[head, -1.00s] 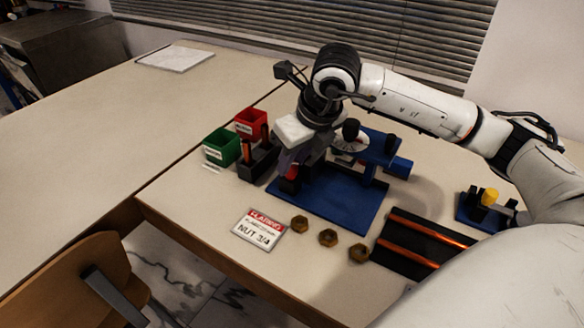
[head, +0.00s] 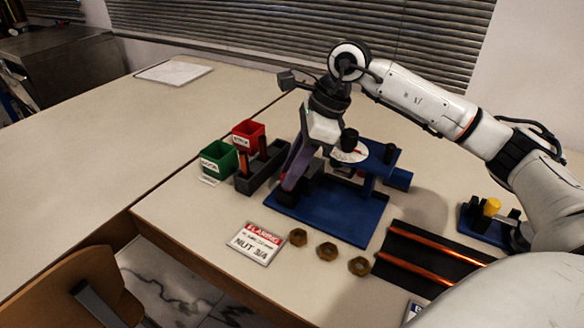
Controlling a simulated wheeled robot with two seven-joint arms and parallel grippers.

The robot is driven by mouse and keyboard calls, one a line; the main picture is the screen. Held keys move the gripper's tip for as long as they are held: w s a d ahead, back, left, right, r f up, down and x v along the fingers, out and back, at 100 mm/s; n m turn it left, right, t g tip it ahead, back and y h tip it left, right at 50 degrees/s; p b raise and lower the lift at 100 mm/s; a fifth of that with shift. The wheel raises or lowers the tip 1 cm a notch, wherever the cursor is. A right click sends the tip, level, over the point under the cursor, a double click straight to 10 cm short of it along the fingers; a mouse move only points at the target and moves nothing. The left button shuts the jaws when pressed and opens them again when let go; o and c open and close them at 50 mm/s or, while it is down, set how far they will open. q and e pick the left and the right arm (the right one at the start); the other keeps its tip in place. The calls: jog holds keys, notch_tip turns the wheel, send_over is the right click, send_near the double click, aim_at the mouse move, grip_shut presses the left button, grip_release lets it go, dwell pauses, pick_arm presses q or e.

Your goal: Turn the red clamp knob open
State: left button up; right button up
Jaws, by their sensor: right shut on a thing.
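The blue gauge rig (head: 345,222) stands on the table, with a flat blue base and a white dial (head: 347,153) with a red pointer. A black knob (head: 349,139) sits above the dial. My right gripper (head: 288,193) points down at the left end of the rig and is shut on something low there. The red clamp knob does not show now; the gripper's fingers cover the place where red showed earlier. I take it to be between the fingers. My left gripper is not in view.
A green bin (head: 219,158), a red bin (head: 246,134) and a dark grey rack (head: 261,172) stand left of the rig. A sign card (head: 257,243) and three brass nuts (head: 327,251) lie in front. A black mat (head: 415,262) holds copper tubes. The left table is mostly clear.

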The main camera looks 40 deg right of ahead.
jog(key=shift+w+n+g, duration=0.1)
jog(key=shift+n+g, duration=0.3)
jog(key=shift+n, duration=0.7)
jog(key=o, duration=0.8)
jog(key=shift+c, duration=0.2)
jog(key=p+v, duration=0.1)
jog(key=v, duration=0.9)
jog(key=shift+d, duration=0.25)
jog(key=shift+r, duration=0.1)
